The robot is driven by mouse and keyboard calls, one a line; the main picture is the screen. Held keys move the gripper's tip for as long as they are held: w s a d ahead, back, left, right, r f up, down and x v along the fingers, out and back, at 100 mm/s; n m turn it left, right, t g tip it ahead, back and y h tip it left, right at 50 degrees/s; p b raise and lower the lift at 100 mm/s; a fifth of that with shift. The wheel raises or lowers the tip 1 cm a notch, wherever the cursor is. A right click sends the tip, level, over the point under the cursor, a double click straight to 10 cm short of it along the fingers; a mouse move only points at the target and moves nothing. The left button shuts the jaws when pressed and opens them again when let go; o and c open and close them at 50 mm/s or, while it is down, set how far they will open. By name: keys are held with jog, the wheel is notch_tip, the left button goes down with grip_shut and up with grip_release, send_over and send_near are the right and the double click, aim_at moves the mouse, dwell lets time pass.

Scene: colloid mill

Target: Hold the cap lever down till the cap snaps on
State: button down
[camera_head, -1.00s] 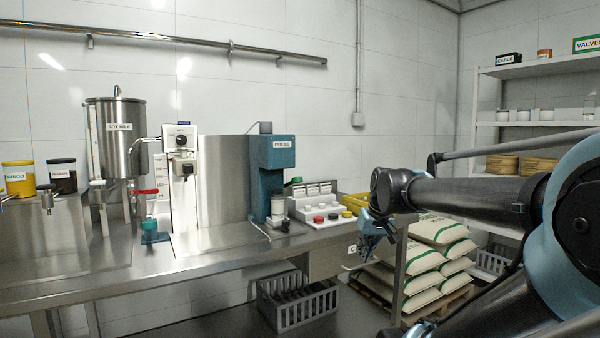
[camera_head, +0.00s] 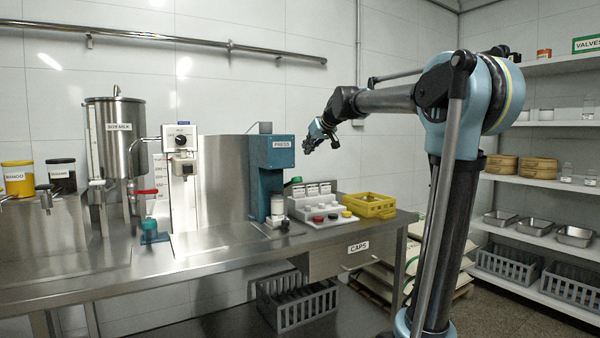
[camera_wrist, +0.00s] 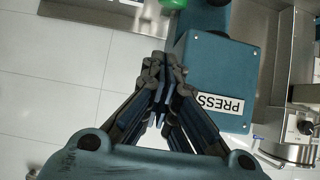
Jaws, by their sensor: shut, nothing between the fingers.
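The blue-green press (camera_head: 265,168) stands on the steel bench in the head view, and its labelled head (camera_wrist: 222,75) shows in the wrist view. A green knob (camera_head: 296,180), seemingly the cap lever's end, sticks out at the press's right side. A pale bottle (camera_head: 277,206) stands at the foot of the press; whether a cap sits on it is too small to tell.
A white rack (camera_head: 318,203) with red and yellow caps stands right of the press. A yellow crate (camera_head: 370,205) is behind it at the right. The soy milk tank (camera_head: 116,137) and a filler unit (camera_head: 181,140) stand left.

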jog(key=shift+w+a, duration=0.1)
jog(key=shift+w, duration=0.05)
jog(key=x, duration=1)
jog(key=f, duration=0.2)
jog(key=s+f, duration=0.1)
jog(key=shift+d, duration=0.35)
jog(key=shift+s+d+f, duration=0.1)
jog(key=shift+s+f, duration=0.1)
jog(key=shift+f, duration=0.15)
jog(key=shift+s+f, duration=0.1)
